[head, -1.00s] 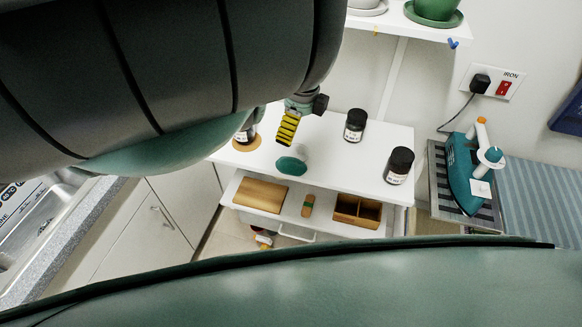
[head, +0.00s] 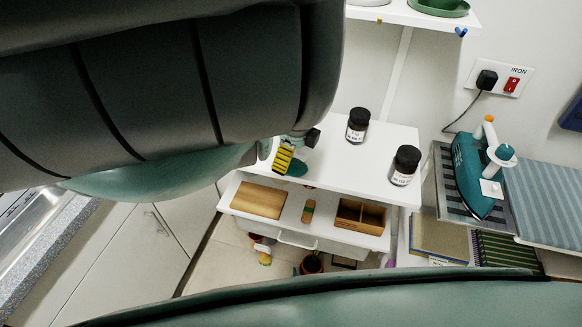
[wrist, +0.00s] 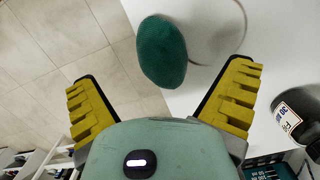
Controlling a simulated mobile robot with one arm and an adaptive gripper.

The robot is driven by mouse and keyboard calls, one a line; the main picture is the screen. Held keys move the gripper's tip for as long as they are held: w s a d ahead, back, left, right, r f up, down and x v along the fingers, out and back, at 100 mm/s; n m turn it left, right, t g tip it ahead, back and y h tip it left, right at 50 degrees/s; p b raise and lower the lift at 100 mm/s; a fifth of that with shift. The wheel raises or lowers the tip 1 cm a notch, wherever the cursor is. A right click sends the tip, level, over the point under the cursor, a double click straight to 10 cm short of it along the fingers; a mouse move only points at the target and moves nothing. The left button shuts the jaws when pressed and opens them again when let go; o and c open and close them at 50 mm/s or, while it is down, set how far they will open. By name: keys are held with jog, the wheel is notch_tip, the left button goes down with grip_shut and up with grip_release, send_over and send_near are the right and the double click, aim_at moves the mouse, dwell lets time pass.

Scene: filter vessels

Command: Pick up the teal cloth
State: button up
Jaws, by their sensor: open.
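A teal oval patch (wrist: 162,52), seemingly the teal cloth, shows in the wrist view at the edge of the white top, next to a faint pale round outline. I cannot tell whether it lies flat or sits in a pale vessel. In the head view the teal patch (head: 297,168) shows partly behind my gripper (head: 284,158). In the wrist view my gripper (wrist: 162,80) is open, its yellow ridged fingers spread wide on both sides below the patch. Nothing is between the fingers.
Two dark-capped bottles, one farther back (head: 357,125) and one at the right (head: 404,165), stand on the white top (head: 335,170). A teal iron (head: 475,175) stands at right.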

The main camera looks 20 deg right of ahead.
aim_at(292, 162)
notch_tip(292, 162, down, 3)
jog(key=shift+d+f, duration=0.15)
jog(key=shift+w+f, duration=0.2)
jog(key=shift+f, duration=0.35)
jog(key=c, duration=1.2)
